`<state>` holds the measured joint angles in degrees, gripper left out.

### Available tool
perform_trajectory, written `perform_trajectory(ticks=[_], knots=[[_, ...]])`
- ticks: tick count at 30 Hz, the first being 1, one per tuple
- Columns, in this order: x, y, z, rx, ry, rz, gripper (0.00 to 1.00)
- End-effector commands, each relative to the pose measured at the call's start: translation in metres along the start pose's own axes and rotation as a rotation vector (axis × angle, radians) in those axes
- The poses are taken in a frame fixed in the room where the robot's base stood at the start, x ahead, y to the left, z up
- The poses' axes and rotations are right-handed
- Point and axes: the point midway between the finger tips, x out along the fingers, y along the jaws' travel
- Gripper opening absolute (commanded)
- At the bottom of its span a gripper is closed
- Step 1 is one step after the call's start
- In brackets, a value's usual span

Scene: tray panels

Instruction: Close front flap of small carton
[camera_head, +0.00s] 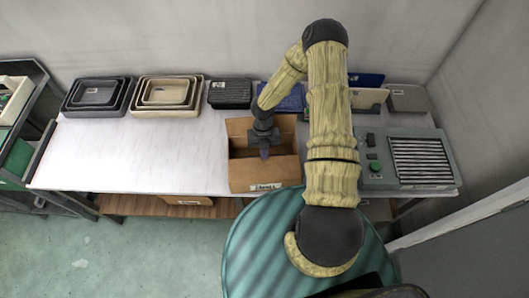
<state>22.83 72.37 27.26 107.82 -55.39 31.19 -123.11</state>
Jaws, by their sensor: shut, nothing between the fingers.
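The small brown carton (240,178) stands open-topped near the front edge of the white table, with a white label low on its front. I cannot tell its front flap from the front wall at this size. Brown panels show at the carton's back and right, partly behind my arm. My gripper (264,155) points down over the carton's opening, just behind its front side. It is shut and empty. I cannot tell whether its tips touch the cardboard. My arm hides part of the carton's right side.
Nested black trays (97,95) and cream trays (166,94) stand at the back left, beside a dark box (230,93). A grey-green panel unit (372,150) with a dark grille lies right of the carton. The table's left middle (150,153) is clear.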

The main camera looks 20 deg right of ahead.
Motion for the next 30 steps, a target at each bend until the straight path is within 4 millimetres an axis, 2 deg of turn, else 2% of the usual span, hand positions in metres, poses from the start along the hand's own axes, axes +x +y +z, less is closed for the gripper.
perform_trajectory(ticks=[1, 2, 15, 26, 30], knots=[[0.01, -0.003, -0.002, 0.003, 0.011, -0.003, 0.0], [0.01, -0.003, -0.003, 0.003, 0.011, -0.003, 0.0], [-0.007, -0.003, -0.007, 0.003, 0.011, -0.003, 0.0], [-0.011, -0.002, -0.006, 0.002, 0.008, -0.002, 0.0], [-0.019, -0.002, -0.009, 0.002, 0.008, -0.002, 0.0]])
